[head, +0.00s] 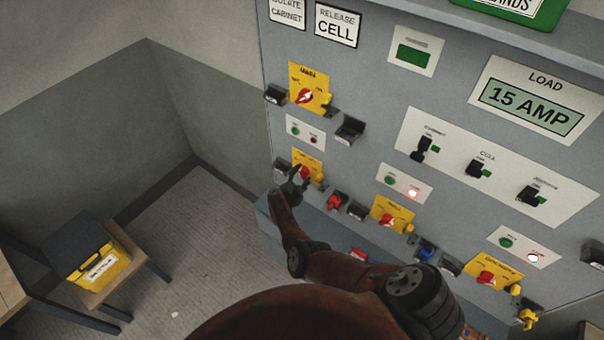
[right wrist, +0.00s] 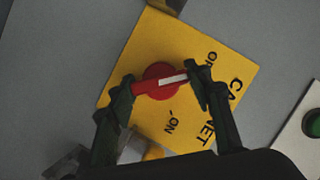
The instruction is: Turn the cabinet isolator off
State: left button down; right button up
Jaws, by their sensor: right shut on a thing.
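The cabinet isolator is a yellow plate (right wrist: 215,90) marked CABINET with a red rotary handle (right wrist: 150,86), clear in the right wrist view. The handle's white pointer line aims right and slightly up, nearer the upper-right label, which seems to read OFF, than the ON label below. My right gripper (right wrist: 164,84) is shut on the handle, one finger at each end. In the head view the plate (head: 308,158) is low on the panel's left side. My right gripper (head: 296,181) partly hides its handle there. My left gripper is not in view.
The main isolator (head: 309,88) sits above, with a lamp plate (head: 305,132) between. Other yellow isolators (head: 391,214) (head: 486,271) lie to the right, among black blocks and padlocks. A red lamp (head: 412,192) glows. A yellow box (head: 103,268) stands on a stool at left.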

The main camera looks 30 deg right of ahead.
dwell(0.4)
jog(key=o, duration=1.2)
jog(key=shift+c, duration=0.2)
